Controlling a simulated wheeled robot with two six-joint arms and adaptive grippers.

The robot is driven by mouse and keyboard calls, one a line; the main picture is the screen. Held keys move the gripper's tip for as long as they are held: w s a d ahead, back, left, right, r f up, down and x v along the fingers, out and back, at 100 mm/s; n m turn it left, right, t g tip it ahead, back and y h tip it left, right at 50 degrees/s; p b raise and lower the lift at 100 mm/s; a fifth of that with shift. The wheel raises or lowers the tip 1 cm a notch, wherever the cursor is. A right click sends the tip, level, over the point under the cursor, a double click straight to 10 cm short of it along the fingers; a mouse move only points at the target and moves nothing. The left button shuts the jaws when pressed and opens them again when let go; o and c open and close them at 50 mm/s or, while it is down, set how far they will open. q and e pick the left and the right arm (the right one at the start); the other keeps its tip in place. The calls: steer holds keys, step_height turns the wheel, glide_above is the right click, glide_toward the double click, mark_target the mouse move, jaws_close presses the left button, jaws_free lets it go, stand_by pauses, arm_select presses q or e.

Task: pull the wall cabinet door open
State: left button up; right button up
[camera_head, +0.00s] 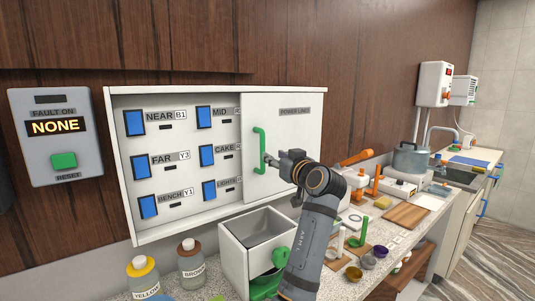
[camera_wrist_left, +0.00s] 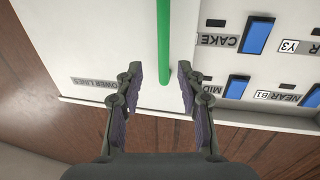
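The white wall cabinet (camera_head: 225,218) hangs on the wood wall. Its white door (camera_head: 285,125), labelled POWER LINES, covers the right part. The left part is uncovered and shows blue switches, with the door's left edge cutting off some labels. A vertical green handle (camera_head: 259,150) stands near that edge. My left gripper (camera_head: 268,160) is at the handle's right side in the head view. In the left wrist view my left gripper (camera_wrist_left: 160,78) is open, with the green handle (camera_wrist_left: 164,45) lying between the lines of its fingers; contact cannot be told. My right gripper is out of view.
A grey fault panel (camera_head: 60,152) reading NONE is left of the cabinet. The counter on the right is crowded, with a wooden board (camera_head: 405,215) and a pot (camera_head: 410,160).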

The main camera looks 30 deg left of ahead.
arm_select(q)
steer(key=v, duration=0.3)
steer(key=shift+s+d, duration=0.15)
steer(key=shift+d, duration=0.05)
